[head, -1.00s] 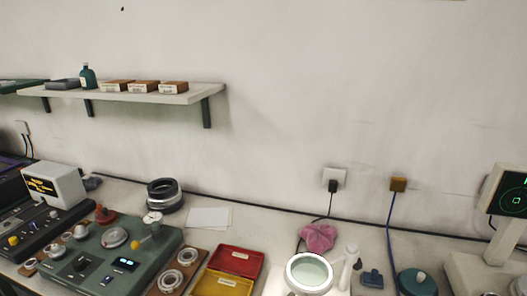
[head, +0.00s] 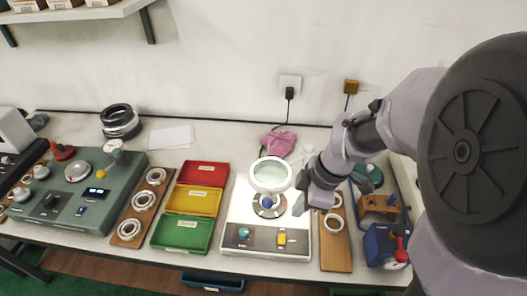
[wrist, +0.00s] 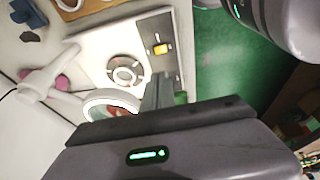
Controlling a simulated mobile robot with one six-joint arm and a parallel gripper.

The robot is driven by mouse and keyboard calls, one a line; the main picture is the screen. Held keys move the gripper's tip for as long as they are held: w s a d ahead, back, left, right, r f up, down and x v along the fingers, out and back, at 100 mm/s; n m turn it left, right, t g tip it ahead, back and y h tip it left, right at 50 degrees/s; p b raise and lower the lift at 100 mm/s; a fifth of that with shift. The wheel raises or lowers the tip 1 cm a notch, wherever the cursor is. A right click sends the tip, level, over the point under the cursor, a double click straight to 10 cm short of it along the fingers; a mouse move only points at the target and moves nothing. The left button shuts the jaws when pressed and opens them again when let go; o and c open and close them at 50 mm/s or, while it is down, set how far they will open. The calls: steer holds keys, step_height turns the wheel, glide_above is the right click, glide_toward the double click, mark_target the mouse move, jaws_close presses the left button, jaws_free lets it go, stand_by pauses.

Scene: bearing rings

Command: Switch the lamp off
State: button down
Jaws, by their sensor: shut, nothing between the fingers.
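The ring lamp (head: 270,174) is a white magnifier ring with a bright rim, above a white inspection unit (head: 236,212). It also shows in the wrist view (wrist: 88,106), partly hidden by my gripper. The unit's grey front panel holds a teal knob (head: 243,233) and a yellow switch (head: 282,237); the yellow switch also shows in the wrist view (wrist: 160,49). My gripper (head: 299,205) is shut and empty. It hangs over the right side of the unit, right of the ring, apart from the yellow switch as far as I can see.
Red, yellow and green trays (head: 181,236) stand left of the unit. A wooden board with rings (head: 335,255) and a blue device (head: 384,246) are to the right. A pink cloth (head: 278,142) lies behind. A green machine (head: 75,195) is farther left.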

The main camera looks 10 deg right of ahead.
mark_target(280, 237)
steer(key=b+x, duration=0.2)
steer(key=x, duration=0.2)
steer(key=b+x, duration=0.2)
steer(key=x, duration=0.2)
steer(key=b+x, duration=0.2)
steer(key=x, duration=0.3)
steer(key=shift+d, duration=0.45)
steer(key=shift+w+f+b, duration=0.1)
steer(key=shift+f+b, duration=0.3)
steer(key=shift+f, duration=0.1)
steer(key=shift+r+p, duration=0.15)
steer(key=shift+p, duration=0.45)
steer(key=shift+w+f+g, duration=0.2)
steer(key=shift+f+g, duration=0.1)
steer(key=shift+s, duration=0.25)
